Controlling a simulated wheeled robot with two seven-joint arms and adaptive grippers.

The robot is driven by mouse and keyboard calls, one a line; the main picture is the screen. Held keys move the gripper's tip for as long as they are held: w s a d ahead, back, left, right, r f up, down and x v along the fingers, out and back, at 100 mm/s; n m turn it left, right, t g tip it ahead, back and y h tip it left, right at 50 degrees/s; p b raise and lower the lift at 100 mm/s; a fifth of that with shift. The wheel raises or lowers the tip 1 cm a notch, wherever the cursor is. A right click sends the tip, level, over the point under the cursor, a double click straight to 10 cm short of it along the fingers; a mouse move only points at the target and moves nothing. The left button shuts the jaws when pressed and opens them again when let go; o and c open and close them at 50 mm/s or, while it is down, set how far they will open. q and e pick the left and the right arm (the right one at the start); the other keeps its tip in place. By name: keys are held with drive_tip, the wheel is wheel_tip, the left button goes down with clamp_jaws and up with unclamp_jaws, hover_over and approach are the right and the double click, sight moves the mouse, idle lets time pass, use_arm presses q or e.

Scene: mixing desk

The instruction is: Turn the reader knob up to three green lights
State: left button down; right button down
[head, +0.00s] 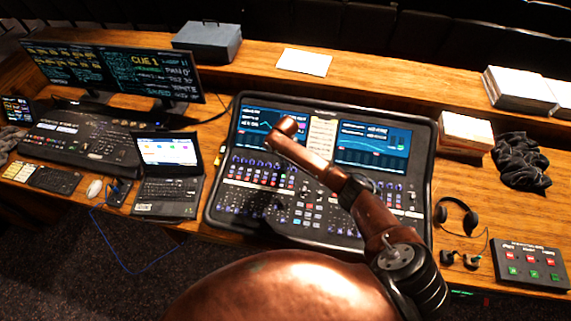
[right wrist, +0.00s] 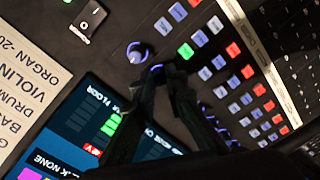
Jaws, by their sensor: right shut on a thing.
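The mixing console (head: 213,212) fills the middle of the head view, with two lit screens and rows of small controls below them. In the right wrist view, my right gripper (right wrist: 164,70) is down among these controls, its dark fingers shut on a small knob that they mostly hide. A knob with a blue-lit ring (right wrist: 138,52) shows just beside the fingertips. A stack of green bars (right wrist: 111,125) shows on the screen, with a red mark near it; I cannot count the bars surely. In the head view my right arm reaches over the console and its fingers cannot be made out.
Lit buttons (right wrist: 219,61) crowd close to the gripper. A laptop (head: 168,190) and two monitors (head: 150,75) stand to the left. Headphones (head: 455,215), a small button box (head: 530,263) and a dark cloth (head: 522,163) lie to the right.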

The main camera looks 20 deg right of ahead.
drive_tip(key=c, duration=2)
unclamp_jaws()
drive_tip(key=shift+o, duration=0.2)
wheel_tip(320, 180, up, 12)
drive_tip(key=shift+s+a, duration=0.15)
drive_tip(key=shift+s, duration=0.3)
